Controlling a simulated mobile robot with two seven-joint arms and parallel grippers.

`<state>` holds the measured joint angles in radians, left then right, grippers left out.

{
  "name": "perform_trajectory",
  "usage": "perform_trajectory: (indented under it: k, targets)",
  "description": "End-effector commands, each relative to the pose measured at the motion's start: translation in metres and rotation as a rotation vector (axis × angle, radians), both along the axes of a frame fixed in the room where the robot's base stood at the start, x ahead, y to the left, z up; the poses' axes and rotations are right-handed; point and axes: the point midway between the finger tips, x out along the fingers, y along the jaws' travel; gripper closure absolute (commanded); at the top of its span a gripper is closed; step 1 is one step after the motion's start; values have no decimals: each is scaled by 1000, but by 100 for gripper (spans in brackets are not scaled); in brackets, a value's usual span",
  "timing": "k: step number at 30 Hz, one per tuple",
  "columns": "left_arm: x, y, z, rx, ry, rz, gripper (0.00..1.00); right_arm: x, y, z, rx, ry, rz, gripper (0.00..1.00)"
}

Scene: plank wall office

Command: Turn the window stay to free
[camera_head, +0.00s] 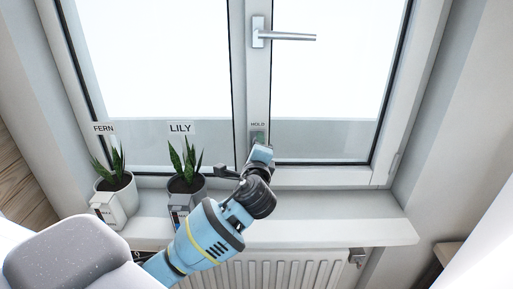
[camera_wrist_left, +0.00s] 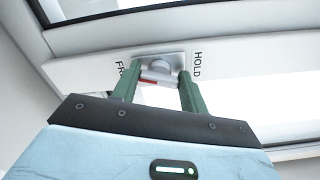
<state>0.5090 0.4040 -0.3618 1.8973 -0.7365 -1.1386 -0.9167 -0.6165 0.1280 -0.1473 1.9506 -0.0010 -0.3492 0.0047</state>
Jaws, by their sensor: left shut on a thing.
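The window stay (camera_wrist_left: 158,66) is a grey knob on a pale plate low on the white window frame. HOLD is printed to its right in the left wrist view, and a label starting "FR", partly hidden by a finger, to its left. A small red mark shows at the knob's lower edge. My left gripper (camera_wrist_left: 160,80) has its green fingers on either side of the knob and is shut on it. My right gripper is not in view.
A silver window handle (camera_head: 283,37) sits higher on the frame. Potted plants labelled FERN (camera_head: 117,196) and LILY (camera_head: 186,178) stand on the white sill (camera_head: 340,216) left of my arm. The sill to the right is clear. A radiator (camera_head: 290,272) is below.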

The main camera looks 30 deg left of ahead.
Motion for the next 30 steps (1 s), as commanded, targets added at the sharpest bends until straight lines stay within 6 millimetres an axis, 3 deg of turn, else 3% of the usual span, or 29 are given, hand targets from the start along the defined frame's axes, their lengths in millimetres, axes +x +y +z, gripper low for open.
perform_trajectory:
  k: [12, 30]
  targets:
    - [0, 0, -2, -241, -144, 0, 79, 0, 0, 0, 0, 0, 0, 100]
    - [0, 0, -2, -315, -192, -1, 79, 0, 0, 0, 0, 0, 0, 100]
